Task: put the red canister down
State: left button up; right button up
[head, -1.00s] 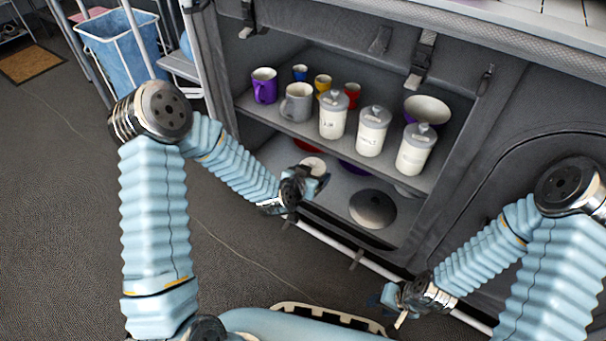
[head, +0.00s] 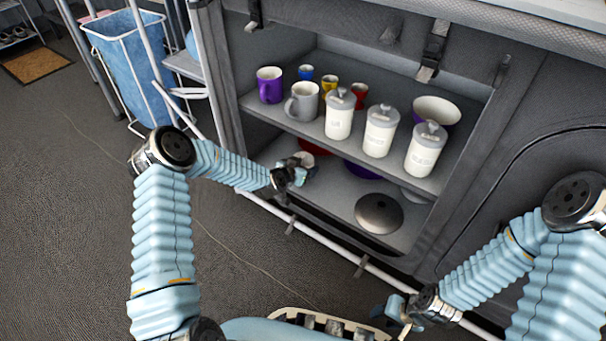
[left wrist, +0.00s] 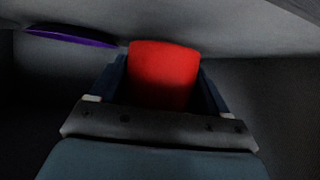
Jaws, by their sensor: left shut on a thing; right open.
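The red canister (left wrist: 163,75) is between the two fingers of my left gripper, which is shut on it. It fills the middle of the left wrist view. In the head view my left gripper (head: 299,170) is at the left part of the cabinet's lower shelf (head: 335,199), under the upper shelf. A small pale round top (head: 304,158) shows at the fingers; the rest there is mostly hidden. I cannot tell whether the canister touches the shelf. My right gripper (head: 393,311) is open and empty, low in front of the cabinet.
A dark grey dome (head: 379,212) stands right of my left gripper on the lower shelf. A purple bowl (head: 362,170) and a red item (head: 315,147) sit further back. The upper shelf (head: 300,124) above holds mugs and white jars. A rail (head: 330,248) runs along the front.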

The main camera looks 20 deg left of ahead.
pick_arm(q)
notch_tip(320, 180, down, 3)
jog(key=shift+s+d+r, duration=0.1)
jog(key=shift+r, duration=0.1)
jog(key=o, duration=1.1)
jog(key=p+v, duration=0.3)
jog(key=v, duration=0.9)
jog(key=s+d+f+n+g, duration=0.1)
jog(key=s+d+f+g, duration=0.2)
jog(key=s, duration=0.6)
jog(key=s+d+f+n+g, duration=0.2)
jog(key=s+d+f+g, duration=0.1)
jog(key=s, duration=0.6)
jog(key=s+d+f+n+g+h, duration=0.1)
jog(key=s+d+f+g, duration=0.2)
jog(key=s, duration=0.6)
jog(key=shift+s+d+f+n+g+b, duration=0.15)
jog(key=shift+s+d+g, duration=0.1)
jog(key=shift+g, duration=0.3)
jog(key=shift+s+d+f+n+g+b, duration=0.15)
jog(key=shift+d+g, duration=0.1)
jog(key=shift+g, duration=0.3)
